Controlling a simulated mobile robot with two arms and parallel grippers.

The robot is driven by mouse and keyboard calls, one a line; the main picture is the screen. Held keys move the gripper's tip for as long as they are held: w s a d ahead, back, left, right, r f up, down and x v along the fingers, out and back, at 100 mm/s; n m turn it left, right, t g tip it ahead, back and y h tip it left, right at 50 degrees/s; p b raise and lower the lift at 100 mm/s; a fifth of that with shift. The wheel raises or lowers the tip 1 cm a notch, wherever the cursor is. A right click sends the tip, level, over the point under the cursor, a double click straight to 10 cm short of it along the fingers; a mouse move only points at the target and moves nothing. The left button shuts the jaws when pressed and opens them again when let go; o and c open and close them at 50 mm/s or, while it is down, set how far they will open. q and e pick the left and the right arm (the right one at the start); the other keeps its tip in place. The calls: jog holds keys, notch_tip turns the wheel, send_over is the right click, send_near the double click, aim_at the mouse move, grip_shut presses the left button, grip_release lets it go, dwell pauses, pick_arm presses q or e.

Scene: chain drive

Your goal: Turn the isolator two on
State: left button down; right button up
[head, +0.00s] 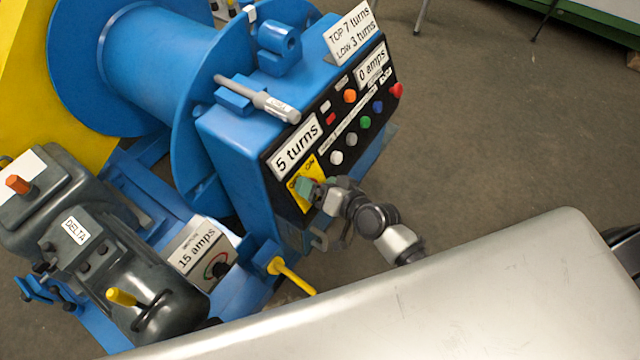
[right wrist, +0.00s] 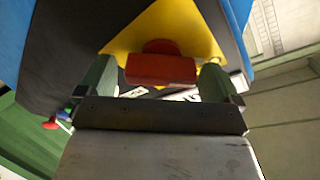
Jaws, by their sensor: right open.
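A red isolator handle (right wrist: 160,69) sits on a yellow plate (right wrist: 185,22) in the right wrist view. My right gripper (head: 310,189) is at this plate. In the right wrist view its green fingers (right wrist: 158,78) stand open, one on each side of the red handle, with gaps showing. My left gripper is out of view.
Coloured buttons (head: 351,139) run along the panel beside a "5 turns" display (head: 295,146). A grey-tipped handle (head: 265,102) lies on top of the box. A dark "DELTA" unit (head: 90,250) and a "15 amps" box (head: 190,250) stand left.

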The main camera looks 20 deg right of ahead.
jog(key=shift+c, duration=0.4)
jog(key=c, duration=0.9)
jog(key=shift+o, duration=0.2)
jog(key=shift+r+m+p, duration=0.2)
jog(key=shift+m+p, duration=0.5)
jog(key=shift+p, duration=0.25)
jog(key=m+p, duration=0.4)
jog(key=m+g+h+p, duration=0.1)
jog(key=m+p, duration=0.4)
jog(key=shift+s+d+f+h, duration=0.1)
jog(key=shift+f+h, duration=0.05)
jog(key=shift+h, duration=0.15)
jog(key=m+g+p, duration=0.1)
jog(key=m+p, duration=0.2)
jog(key=m, duration=0.1)
jog(key=shift+f+p, duration=0.15)
jog(key=shift+p, duration=0.2)
jog(key=shift+s+f+m+g+p, duration=0.15)
jog(key=shift+m+g+p, duration=0.1)
jog(key=shift+m+p, duration=0.5)
jog(key=shift+w+f+m+g+p, duration=0.1)
jog(key=shift+m+g+p, duration=0.25)
jog(key=shift+m, duration=0.6)
